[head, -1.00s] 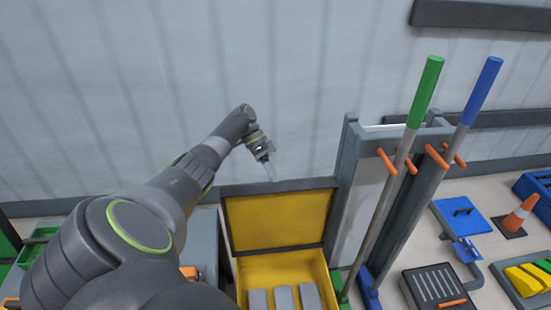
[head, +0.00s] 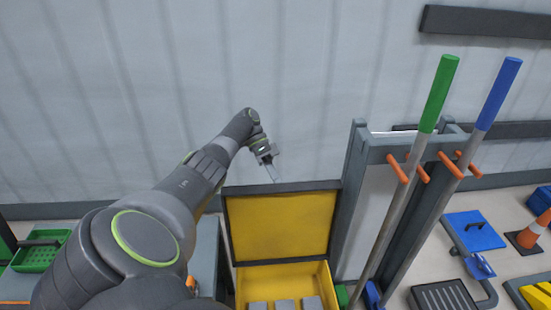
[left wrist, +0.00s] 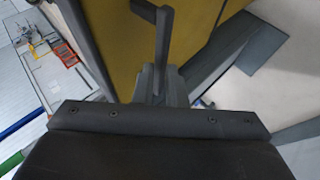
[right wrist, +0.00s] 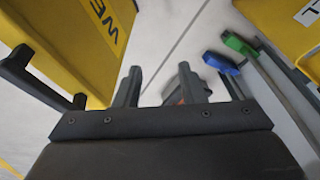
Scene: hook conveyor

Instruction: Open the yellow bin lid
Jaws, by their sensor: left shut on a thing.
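The yellow bin (head: 245,278) is at the bottom middle of the head view, holding several grey blocks. Its lid (head: 280,226) stands raised at the back, with the yellow inner face towards me and a dark grey rim. My left gripper (head: 272,174) is at the lid's top edge from behind. In the left wrist view my left gripper (left wrist: 155,85) is shut on the dark lid handle (left wrist: 163,35), beside the yellow outer face. My right gripper (right wrist: 158,85) is open, its fingers apart, seen only in the right wrist view.
A grey rack (head: 352,190) with green-handled (head: 437,95) and blue-handled (head: 498,95) tools stands just right of the lid. A yellow bin with black letters (right wrist: 75,40) is near my right gripper. A corrugated wall rises behind.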

